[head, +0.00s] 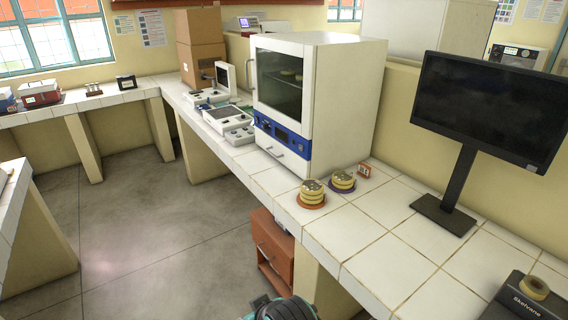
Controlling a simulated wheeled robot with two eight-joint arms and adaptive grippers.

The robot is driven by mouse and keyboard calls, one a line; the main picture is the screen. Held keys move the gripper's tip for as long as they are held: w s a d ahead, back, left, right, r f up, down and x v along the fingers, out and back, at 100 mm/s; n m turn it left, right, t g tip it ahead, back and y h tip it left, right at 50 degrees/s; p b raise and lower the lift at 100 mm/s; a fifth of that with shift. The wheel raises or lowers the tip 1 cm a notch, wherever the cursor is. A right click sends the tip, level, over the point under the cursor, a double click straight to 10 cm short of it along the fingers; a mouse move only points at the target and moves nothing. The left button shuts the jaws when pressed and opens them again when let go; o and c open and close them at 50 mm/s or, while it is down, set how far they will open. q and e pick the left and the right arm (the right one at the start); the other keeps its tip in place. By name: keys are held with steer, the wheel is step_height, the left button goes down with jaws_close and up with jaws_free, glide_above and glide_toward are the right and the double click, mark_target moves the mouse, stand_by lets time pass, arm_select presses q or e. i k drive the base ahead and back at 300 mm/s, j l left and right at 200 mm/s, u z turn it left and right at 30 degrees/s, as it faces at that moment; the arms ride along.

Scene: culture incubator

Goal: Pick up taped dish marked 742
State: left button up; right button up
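Two short stacks of yellowish dishes stand on the tiled counter in front of the incubator (345,100). The nearer stack (312,193) sits on an orange-red round mat, and the farther stack (343,180) on a purplish one. Dark marks show on their tops, but no number is readable, so I cannot tell which is 742. Round dish shapes also show dimly behind the incubator's closed glass door (280,80). A teal and dark part of my own body shows at the bottom edge. No gripper fingers are visible.
A monitor (490,108) stands right of the stacks. A black box (525,305) with a tape roll (535,287) is at the lower right. A small orange-white item (364,170) lies behind the stacks. The counter (395,265) between them is clear. A red-brown drawer unit (272,250) stands below.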

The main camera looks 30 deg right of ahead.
mark_target(311, 186)
steer(key=i+z, duration=0.15)
steer(key=i, duration=0.45)
steer(key=i+j+z, duration=0.15)
steer(key=i, duration=0.4)
steer(key=i+z, duration=0.2)
steer(key=z, duration=0.2)
steer(key=i+z, duration=0.2)
steer(key=z, duration=0.25)
steer(key=i+j+z, duration=0.15)
steer(key=z, duration=0.25)
steer(key=i+j+z, duration=0.15)
steer(key=z, duration=0.3)
steer(key=i+j+z, duration=0.1)
steer(key=z, duration=0.25)
steer(key=i+j+z, duration=0.3)
steer(key=i+z, duration=0.15)
steer(key=z, duration=0.2)
